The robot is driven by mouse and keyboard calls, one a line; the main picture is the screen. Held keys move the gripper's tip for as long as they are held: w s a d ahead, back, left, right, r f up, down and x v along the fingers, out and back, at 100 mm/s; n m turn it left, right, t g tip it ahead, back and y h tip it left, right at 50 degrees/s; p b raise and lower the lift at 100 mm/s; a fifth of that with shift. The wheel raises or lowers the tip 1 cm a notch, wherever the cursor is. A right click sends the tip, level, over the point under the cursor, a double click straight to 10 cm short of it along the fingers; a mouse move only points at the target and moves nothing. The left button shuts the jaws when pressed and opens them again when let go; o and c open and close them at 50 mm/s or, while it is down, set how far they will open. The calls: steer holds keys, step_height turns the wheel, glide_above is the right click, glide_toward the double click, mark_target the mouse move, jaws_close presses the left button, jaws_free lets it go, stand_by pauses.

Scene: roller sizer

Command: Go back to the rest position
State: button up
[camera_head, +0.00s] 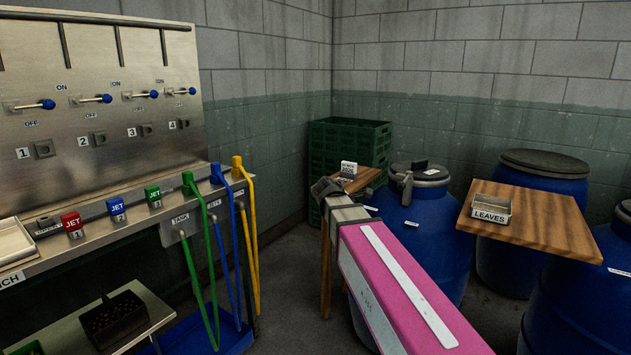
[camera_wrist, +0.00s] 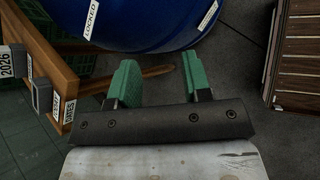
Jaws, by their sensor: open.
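My gripper (camera_wrist: 157,78) is open, with two green fingers apart and nothing between them in the wrist view. In the head view my pink-covered arm reaches out over the floor toward the back corner, and its end (camera_head: 325,188) is beside a small wooden stand (camera_head: 367,180). The fingers themselves cannot be made out there. In the wrist view a blue barrel (camera_wrist: 150,22) with a LOCKED label lies beyond the fingertips, and the wooden stand (camera_wrist: 62,78) is to their left.
A steel panel (camera_head: 100,90) with blue-knobbed levers and a bench with coloured hoses (camera_head: 240,215) stand at left. Green crates (camera_head: 348,150) stand in the corner. Blue barrels (camera_head: 425,235) and a wooden board (camera_head: 535,222) bearing a LEAVES tray (camera_head: 491,216) are at right.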

steer(key=s+d+f+m+g+y, duration=0.1)
steer(key=s+f+m+y, duration=0.1)
steer(key=s+f+m, duration=0.3)
steer(key=s+d+f+m+g+y, duration=0.2)
steer(key=s+f+m, duration=0.4)
steer(key=f, duration=0.6)
steer(key=s+d+f+m+g+y, duration=0.1)
steer(key=s+d+f+m+y, duration=0.1)
steer(key=s+f+m, duration=0.4)
step_height(320, 180, down, 3)
steer(key=shift+d+r+m+g+y, duration=0.15)
steer(key=shift+m+g+y, duration=0.3)
steer(key=shift+y, duration=0.45)
steer(key=shift+d, duration=0.1)
